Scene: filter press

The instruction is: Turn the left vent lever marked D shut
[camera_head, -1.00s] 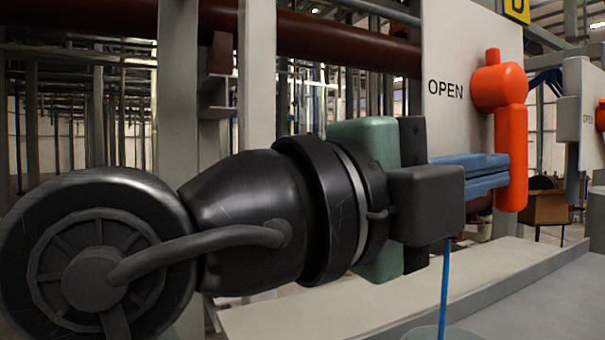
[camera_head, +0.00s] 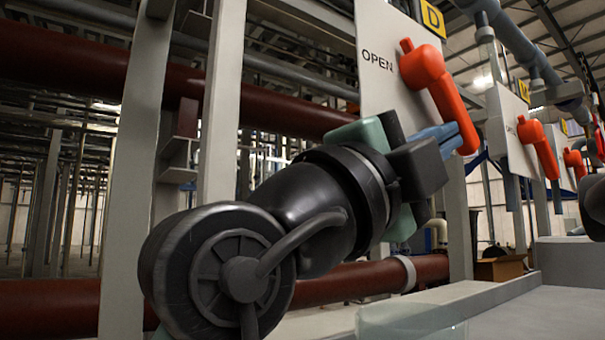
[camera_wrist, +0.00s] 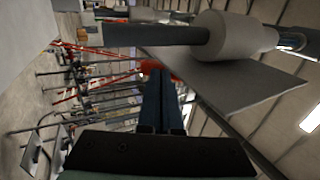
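The orange-red vent lever (camera_head: 446,100) under the yellow D sign (camera_head: 432,18) is mounted on a pale panel that reads OPEN. Its handle slopes down to the right in the head view. My gripper (camera_head: 450,140) reaches in from the lower left, with its blue fingertips at the handle's lower end. In the wrist view the blue fingers (camera_wrist: 162,103) lie close together, with only a thin gap between them. A red-orange part (camera_wrist: 155,66) shows just past their tips. The fingers look shut beside the handle, not around it; exact contact is hidden.
More orange levers, such as the one on the adjacent panel (camera_head: 540,148), stand to the right. A dark red pipe (camera_head: 340,285) runs low behind my arm. A pale ledge (camera_head: 470,300) lies below. In the wrist view a grey cylinder (camera_wrist: 235,38) is beside the fingers.

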